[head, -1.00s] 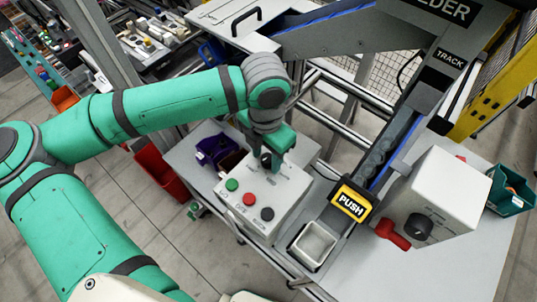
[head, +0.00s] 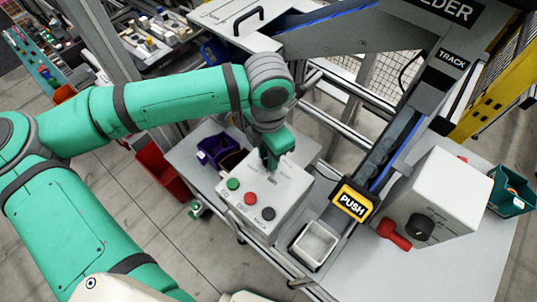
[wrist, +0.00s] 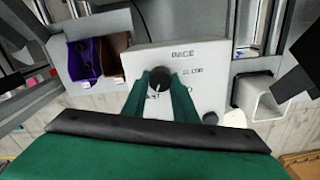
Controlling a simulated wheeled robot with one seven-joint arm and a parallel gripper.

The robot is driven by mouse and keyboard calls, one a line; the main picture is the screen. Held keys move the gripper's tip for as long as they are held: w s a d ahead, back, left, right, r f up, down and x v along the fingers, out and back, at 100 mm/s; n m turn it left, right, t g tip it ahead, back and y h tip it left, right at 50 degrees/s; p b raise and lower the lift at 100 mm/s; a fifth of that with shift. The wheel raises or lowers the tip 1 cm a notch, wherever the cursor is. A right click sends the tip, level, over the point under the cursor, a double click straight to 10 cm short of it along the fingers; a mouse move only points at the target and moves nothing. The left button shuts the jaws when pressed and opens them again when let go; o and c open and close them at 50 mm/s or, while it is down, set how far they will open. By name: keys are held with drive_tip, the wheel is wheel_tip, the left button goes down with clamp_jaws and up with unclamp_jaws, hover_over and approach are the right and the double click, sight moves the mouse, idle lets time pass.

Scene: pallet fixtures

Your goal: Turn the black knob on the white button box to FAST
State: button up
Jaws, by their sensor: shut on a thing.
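The white button box (head: 262,195) stands on a grey bench, with green, red and black buttons on its top. In the wrist view the white box (wrist: 205,60) carries the word PACE, with a small blurred label right of the knob and a partly hidden one ending in "ST" below it. The black knob (wrist: 160,80) sits between the two green fingers, with a pale mark on its face. My gripper (head: 272,165) points down at the box and is shut on the knob. In the head view the gripper hides the knob.
A purple bin (head: 215,150) stands behind the box on the left. A square white cup (head: 315,243) and a yellow PUSH plate (head: 351,201) are to the right. A second white box (head: 440,195) has its own black knob and a red handle.

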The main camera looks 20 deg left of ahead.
drive_tip(key=shift+d, duration=0.1)
drive_tip(key=o, duration=1)
drive_tip(key=shift+o, duration=0.2)
drive_tip(key=shift+w+r, duration=0.1)
wheel_tip(320, 180, up, 11)
drive_tip(key=shift+f, duration=0.2)
